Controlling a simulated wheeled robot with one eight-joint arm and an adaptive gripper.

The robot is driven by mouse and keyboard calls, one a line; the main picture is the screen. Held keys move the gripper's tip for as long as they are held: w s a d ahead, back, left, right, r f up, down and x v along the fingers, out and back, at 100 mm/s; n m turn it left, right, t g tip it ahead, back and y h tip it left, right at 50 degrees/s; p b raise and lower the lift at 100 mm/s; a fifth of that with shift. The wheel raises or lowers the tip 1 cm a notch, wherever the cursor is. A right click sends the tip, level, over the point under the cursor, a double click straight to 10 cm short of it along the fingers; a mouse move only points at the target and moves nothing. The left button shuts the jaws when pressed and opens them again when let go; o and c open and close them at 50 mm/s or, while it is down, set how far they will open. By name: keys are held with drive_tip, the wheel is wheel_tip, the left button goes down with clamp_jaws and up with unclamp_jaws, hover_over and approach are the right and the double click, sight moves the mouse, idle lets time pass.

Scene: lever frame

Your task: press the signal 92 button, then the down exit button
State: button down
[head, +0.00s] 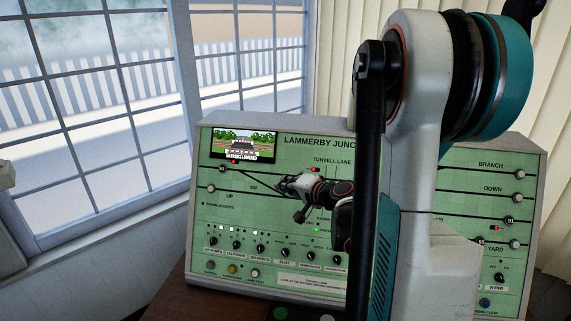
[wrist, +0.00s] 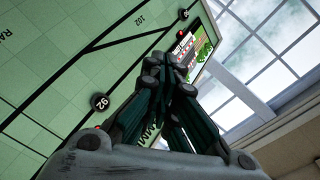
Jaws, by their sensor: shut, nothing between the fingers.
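The signal 92 button (wrist: 100,102) is a dark round knob with white digits on the green panel, left of my fingers in the wrist view. In the head view my gripper and wrist seem to cover it. My gripper (head: 279,182) is shut and empty in front of the panel's left half, fingertips pointing left. In the wrist view its closed fingertips (wrist: 160,60) are to the right of the 92 knob, apart from it; I cannot tell their distance to the panel. The down exit button (head: 515,198) is a pale round knob at the right end of the line labelled DOWN.
The panel (head: 310,283) carries several other knobs and switches, and a small screen (head: 239,144) at upper left. A yard knob (head: 515,244) lies below the down one. My arm hides the panel's middle. A window (head: 90,80) is behind at left.

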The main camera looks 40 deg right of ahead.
drive_tip(key=s+d, duration=0.1)
drive_tip(key=s+d+m, duration=0.1)
drive_tip(key=shift+d+r+h+p, duration=0.1)
drive_tip(key=shift+d+h+p, duration=0.2)
drive_tip(key=shift+d+h, duration=0.1)
drive_tip(key=w+d+f+b, duration=0.2)
drive_tip(key=w+d+f, duration=0.2)
drive_tip(key=w+d, duration=0.1)
drive_tip(key=shift+d, duration=0.5)
drive_tip(key=shift+f+b, duration=0.1)
drive_tip(key=shift+b, duration=0.3)
idle(1.0)
drive_tip(key=shift+w+d+f, duration=0.15)
drive_tip(key=shift+d, duration=0.15)
